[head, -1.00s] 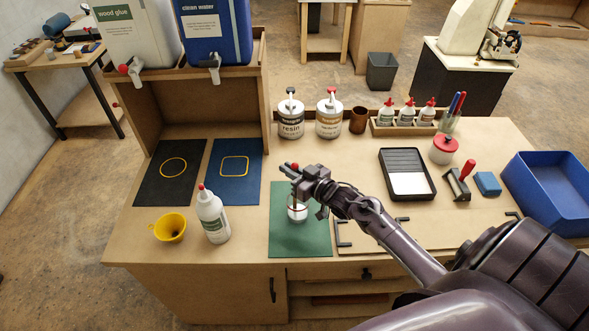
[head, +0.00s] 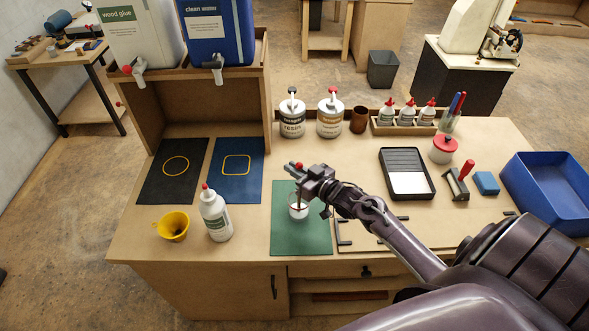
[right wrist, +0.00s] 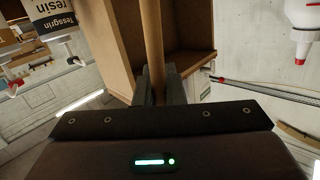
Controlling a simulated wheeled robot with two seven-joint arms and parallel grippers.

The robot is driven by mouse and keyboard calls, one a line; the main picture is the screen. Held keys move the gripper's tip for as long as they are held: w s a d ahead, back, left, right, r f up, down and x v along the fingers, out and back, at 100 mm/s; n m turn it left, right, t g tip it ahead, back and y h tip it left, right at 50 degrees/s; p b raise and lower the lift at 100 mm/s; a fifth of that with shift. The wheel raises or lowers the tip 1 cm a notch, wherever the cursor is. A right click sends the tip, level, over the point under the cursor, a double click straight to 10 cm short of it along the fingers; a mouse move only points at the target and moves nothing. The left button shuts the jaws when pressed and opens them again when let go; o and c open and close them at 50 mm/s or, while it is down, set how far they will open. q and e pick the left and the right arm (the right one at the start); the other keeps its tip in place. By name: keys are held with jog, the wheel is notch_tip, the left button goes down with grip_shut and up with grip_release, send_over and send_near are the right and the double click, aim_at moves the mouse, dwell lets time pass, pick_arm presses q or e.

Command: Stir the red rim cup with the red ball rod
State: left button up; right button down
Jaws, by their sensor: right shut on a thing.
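My right gripper (head: 300,176) is shut on an upright wooden rod above the green mat (head: 302,241). A red ball (head: 298,166) shows at the rod's top in the head view. The rod (right wrist: 151,45) also stands between the fingers in the right wrist view. The small cup (head: 299,213) stands on the green mat directly below the gripper. The rod's lower part reaches into the cup, and its tip is hidden. The cup holds something pale; its rim is too small to see clearly. My left gripper is not in view.
Left of the mat stand a white bottle (head: 215,215) and a yellow funnel (head: 172,227). Resin tins (head: 292,119) stand behind. A black tray (head: 406,173), a red-lidded pot (head: 443,149) and a blue bin (head: 555,195) are on the right.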

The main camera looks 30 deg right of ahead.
jog(key=shift+w+r, duration=0.1)
jog(key=shift+r, duration=0.25)
notch_tip(320, 180, up, 14)
jog(key=w, duration=0.1)
jog(key=shift+d, duration=0.4)
dwell(1.2)
jog(key=shift+f, duration=0.1)
jog(key=s+a, duration=0.4)
jog(key=s, duration=0.2)
jog(key=shift+s, duration=0.4)
jog(key=shift+a, duration=0.1)
dwell(0.3)
